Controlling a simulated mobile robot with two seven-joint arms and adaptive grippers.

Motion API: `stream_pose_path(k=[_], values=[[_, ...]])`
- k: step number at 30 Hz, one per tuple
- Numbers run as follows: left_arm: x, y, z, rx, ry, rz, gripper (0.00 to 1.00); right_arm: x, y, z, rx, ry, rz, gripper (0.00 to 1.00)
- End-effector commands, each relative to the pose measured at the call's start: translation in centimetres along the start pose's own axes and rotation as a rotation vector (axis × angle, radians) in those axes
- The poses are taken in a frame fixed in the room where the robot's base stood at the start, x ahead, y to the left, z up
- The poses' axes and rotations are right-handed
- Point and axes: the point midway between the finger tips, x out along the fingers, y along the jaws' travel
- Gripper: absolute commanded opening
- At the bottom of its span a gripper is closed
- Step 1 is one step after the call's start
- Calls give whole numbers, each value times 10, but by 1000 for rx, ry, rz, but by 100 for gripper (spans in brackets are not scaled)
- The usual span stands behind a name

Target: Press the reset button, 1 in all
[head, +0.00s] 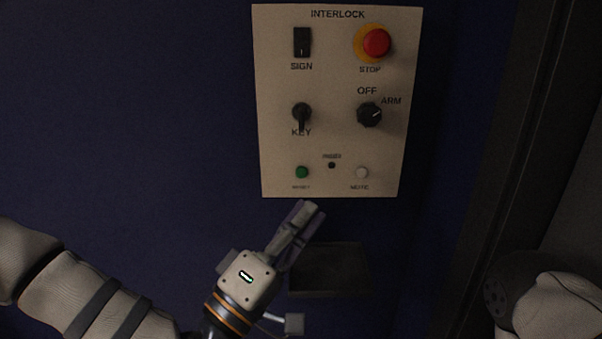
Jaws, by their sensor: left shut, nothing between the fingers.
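The reset button (302,172) is a small round green button at the lower left of the cream interlock panel (335,135). A small label, too blurred to read surely, sits under it. My left gripper (308,208) is shut and empty. Its fingertips show just below the panel's lower edge, below the green button and apart from it in the picture. How far the fingertips are from the panel's surface, I cannot tell. My right gripper is not in view; only part of my right arm shows at the lower right.
The panel also carries a red stop button (376,42), a black sign switch (302,42), a key switch (302,113), an off/arm knob (369,114) and a white button (362,172). A dark tray (335,280) sits below the panel. The blue wall (130,120) at left is bare.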

Motion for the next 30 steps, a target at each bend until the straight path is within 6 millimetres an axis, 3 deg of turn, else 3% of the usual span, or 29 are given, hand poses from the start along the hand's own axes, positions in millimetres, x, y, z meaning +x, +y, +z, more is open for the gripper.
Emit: stream_pose_path(k=[18,30], values=[[50,-44,-36,-1,0,-6,0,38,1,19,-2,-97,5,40],[61,-45,-44,0,-1,-2,0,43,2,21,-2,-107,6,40]])
